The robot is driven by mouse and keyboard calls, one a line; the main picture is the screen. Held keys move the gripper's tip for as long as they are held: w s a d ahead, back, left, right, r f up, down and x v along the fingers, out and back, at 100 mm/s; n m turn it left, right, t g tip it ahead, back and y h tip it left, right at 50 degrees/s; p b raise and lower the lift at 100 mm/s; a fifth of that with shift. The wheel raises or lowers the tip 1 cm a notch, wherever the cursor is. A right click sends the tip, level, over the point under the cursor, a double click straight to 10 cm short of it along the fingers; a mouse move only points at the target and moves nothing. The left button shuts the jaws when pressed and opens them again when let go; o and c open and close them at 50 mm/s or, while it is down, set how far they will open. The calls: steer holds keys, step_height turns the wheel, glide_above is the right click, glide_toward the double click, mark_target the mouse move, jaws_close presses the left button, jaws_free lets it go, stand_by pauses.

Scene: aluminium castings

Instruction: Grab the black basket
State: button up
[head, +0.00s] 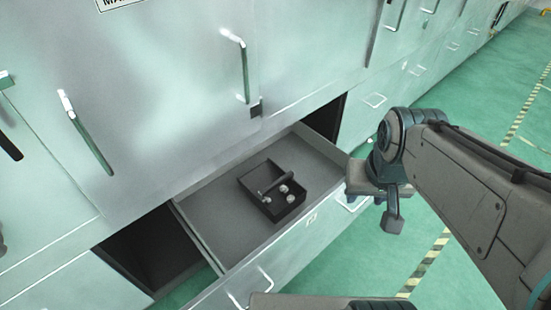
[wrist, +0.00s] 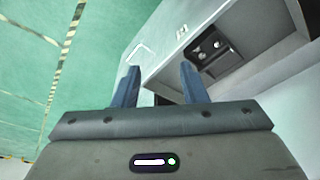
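The black basket (head: 272,190) is a small open box with a dark handle bar across it, lying inside the pulled-out drawer (head: 205,208). Several small silvery round castings (head: 283,189) lie in it. In the wrist view the basket (wrist: 213,52) is at the upper right, beyond my right finger. My gripper (wrist: 157,85) is open and empty, its two blue fingers apart. In the head view my gripper (head: 376,205) is to the right of the drawer's front, outside it and apart from the basket. The fingertips are hard to make out there.
Grey metal cabinets (head: 170,110) with upright handles rise behind and above the drawer. Dark openings lie on both sides of it. Green floor (head: 350,260) with a yellow-black striped line (head: 428,262) is free to the right.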

steer(key=w+a+m, duration=0.2)
steer(key=w+a, duration=0.1)
steer(key=w, duration=0.6)
steer(key=m+g+p, duration=0.3)
steer(key=m, duration=0.4)
glide_above(276, 181)
steer(key=f, duration=2.6)
steer(key=shift+w+d+f, duration=0.1)
steer(key=shift+w, duration=0.15)
steer(key=shift+s+f+p, duration=0.2)
steer(key=shift+f+p, duration=0.1)
steer(key=shift+f, duration=1.05)
steer(key=shift+s+f+p, duration=0.15)
steer(key=shift+f+p, duration=0.15)
steer(key=shift+f, duration=1)
jaws_close()
